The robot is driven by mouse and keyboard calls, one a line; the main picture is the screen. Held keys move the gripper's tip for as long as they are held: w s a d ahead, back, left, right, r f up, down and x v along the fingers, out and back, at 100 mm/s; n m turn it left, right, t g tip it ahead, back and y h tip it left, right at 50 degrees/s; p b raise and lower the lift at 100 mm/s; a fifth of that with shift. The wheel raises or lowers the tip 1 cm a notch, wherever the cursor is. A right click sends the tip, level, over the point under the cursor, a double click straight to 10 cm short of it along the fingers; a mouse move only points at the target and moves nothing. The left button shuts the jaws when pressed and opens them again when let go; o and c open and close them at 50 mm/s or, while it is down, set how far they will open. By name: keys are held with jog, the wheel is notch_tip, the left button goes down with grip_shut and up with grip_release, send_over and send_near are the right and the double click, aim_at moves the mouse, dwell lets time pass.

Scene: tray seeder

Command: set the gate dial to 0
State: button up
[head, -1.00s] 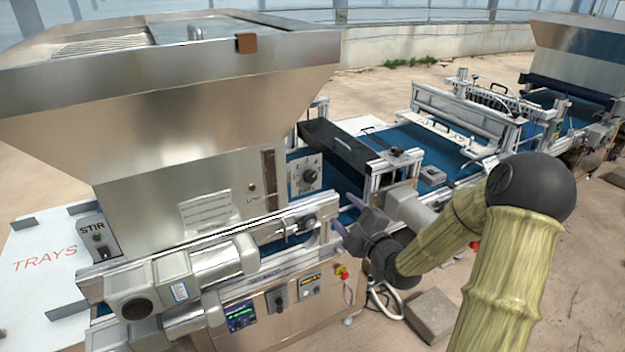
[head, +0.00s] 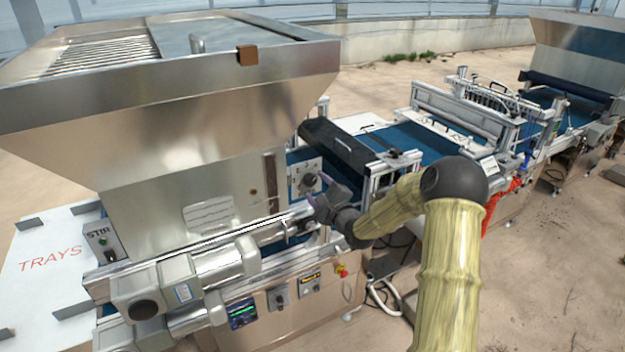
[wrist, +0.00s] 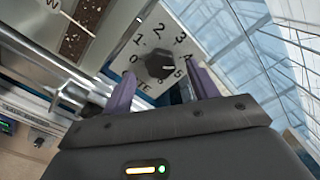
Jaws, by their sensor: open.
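The gate dial is a black knob (wrist: 160,65) on a pale plate (wrist: 150,40) with numbers 0 to 5 around it. In the wrist view, 0 is at the lower left and 5 at the lower right. A faint mark on the knob seems to point right, near 4 or 5; I cannot tell exactly. In the head view the knob (head: 311,182) sits on the machine's side, partly near my gripper (head: 317,191). My gripper's purple fingers (wrist: 163,76) are open, one on each side of the knob. Contact cannot be told.
A metal rail (head: 225,240) with motors runs below the dial. A large steel hopper (head: 180,100) rises to the left. A STIR switch box (head: 101,240) is at far left. A dark cover (head: 340,148) and blue conveyor (head: 425,140) lie to the right.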

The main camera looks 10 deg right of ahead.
aim_at(311, 182)
jog(key=shift+p+x, duration=0.35)
jog(key=shift+x, duration=1.35)
jog(key=c, duration=1)
